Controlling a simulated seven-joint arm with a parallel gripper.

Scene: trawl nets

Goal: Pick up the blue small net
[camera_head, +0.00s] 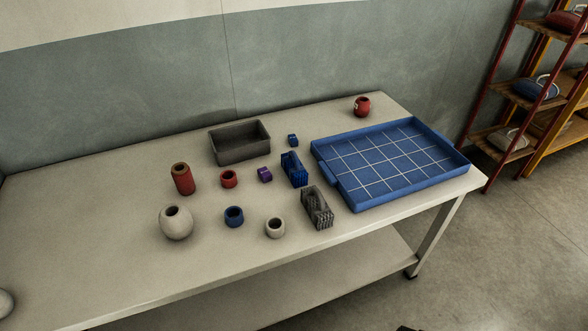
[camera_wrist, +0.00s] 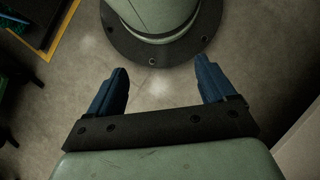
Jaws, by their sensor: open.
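A small blue block (camera_head: 293,140), which looks like the blue small net, sits on the table right of the grey bin. A larger dark blue netted block (camera_head: 294,169) lies just in front of it, apart from it. My gripper (camera_wrist: 162,78) shows in the wrist view only, open and empty, with its two blue fingers wide apart. It is over the floor and my own base, and no net shows in that view.
A blue gridded tray (camera_head: 327,174) is at the right of the table (camera_head: 100,215). A grey bin (camera_head: 240,155) stands behind. A purple block (camera_head: 265,175), a grey netted block (camera_head: 317,208) and several round pots stand nearby. The table's left part is mostly clear.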

